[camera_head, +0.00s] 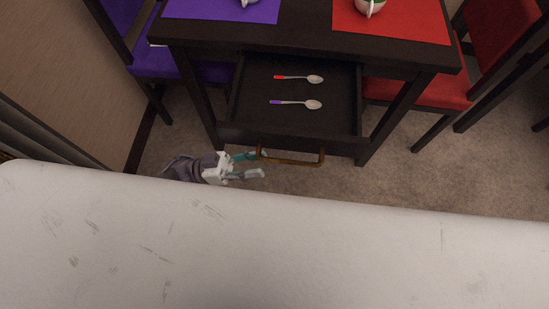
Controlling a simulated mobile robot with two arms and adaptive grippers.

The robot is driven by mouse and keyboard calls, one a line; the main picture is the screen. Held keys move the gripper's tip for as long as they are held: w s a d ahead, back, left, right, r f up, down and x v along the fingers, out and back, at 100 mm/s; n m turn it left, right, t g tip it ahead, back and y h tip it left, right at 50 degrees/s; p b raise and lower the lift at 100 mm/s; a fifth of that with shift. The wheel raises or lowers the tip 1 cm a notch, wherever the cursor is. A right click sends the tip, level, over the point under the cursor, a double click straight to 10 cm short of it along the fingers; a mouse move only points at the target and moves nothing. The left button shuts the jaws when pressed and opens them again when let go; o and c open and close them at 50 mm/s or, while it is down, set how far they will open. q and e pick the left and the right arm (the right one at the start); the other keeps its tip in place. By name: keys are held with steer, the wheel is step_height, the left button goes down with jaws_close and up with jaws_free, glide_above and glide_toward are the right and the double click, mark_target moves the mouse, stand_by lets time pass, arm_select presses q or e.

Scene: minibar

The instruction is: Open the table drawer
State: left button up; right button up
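The dark wooden table (305,36) stands at the top middle. Its drawer (320,122) is pulled well out toward me, with its inside showing. A brown bar handle (291,161) is on the drawer's front. My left gripper (262,164) is just left of the handle, its two fingers apart and pointing right. The upper fingertip is close to the handle's left end; I cannot tell whether it touches. Nothing shows between the fingers. My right gripper is not in view.
A spoon with a red handle (297,78) and one with a purple handle (296,103) lie in the drawer. A purple chair (168,62) stands left, a red chair (420,92) right. Purple (222,9) and red (392,21) mats lie on the table. Carpet (420,185) is clear at right.

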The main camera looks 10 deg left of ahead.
arm_select(q)
steer(key=v, duration=0.5)
steer(key=shift+a, duration=0.15)
stand_by(0.3)
